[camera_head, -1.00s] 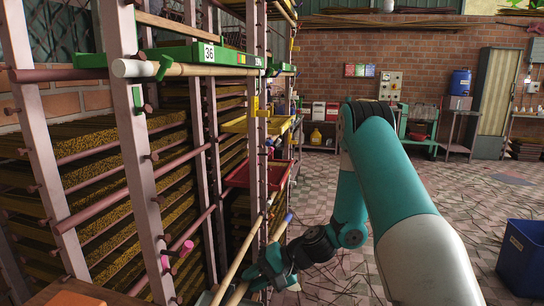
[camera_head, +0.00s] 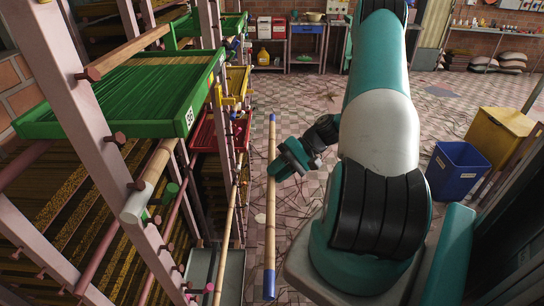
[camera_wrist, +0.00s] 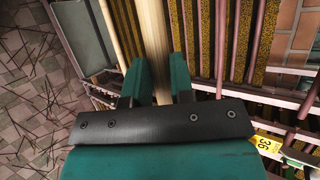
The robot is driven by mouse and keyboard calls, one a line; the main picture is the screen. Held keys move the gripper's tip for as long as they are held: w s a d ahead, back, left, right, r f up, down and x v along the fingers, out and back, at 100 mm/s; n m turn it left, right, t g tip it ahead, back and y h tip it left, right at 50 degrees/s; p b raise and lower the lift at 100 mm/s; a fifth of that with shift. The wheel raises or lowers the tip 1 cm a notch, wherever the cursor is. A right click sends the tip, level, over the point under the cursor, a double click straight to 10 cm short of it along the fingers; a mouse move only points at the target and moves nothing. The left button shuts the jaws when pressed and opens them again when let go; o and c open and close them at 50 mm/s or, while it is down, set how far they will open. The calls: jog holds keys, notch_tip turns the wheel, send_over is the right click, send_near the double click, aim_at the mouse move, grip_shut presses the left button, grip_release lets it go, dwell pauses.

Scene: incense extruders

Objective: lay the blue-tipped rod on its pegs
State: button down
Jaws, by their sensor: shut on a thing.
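The blue-tipped rod (camera_head: 271,210) is a long wooden rod with blue at both ends. In the head view it hangs in the air to the right of the rack, running from near to far. My gripper (camera_head: 277,166) is shut on it, on its far half. In the wrist view the rod (camera_wrist: 154,35) runs between the two green fingers (camera_wrist: 160,85). Reddish-brown pegs (camera_head: 138,185) stick out of the pink rack posts (camera_head: 110,181). Which pegs belong to this rod I cannot tell.
A pale rod (camera_head: 230,215) with a pink near end lies along the rack, just left of the held rod. A white-ended rod (camera_head: 158,165), a green tray (camera_head: 120,100) and a red tray (camera_head: 205,135) are on the rack. A blue bin (camera_head: 455,172) stands right on open floor.

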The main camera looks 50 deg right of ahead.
jog(key=w+a+f+b, duration=0.3)
jog(key=w+a+f, duration=0.1)
jog(key=w+a, duration=0.5)
jog(key=shift+w+a+b, duration=0.25)
jog(key=shift+w+b, duration=0.05)
jog(key=shift+w, duration=1.1)
jog(key=c, duration=0.6)
grip_release()
jog(key=shift+d, duration=0.1)
jog(key=s+d, duration=0.4)
jog(key=s, duration=0.1)
jog(key=s+d, duration=0.2)
jog(key=s, duration=0.1)
jog(key=shift+p, duration=0.3)
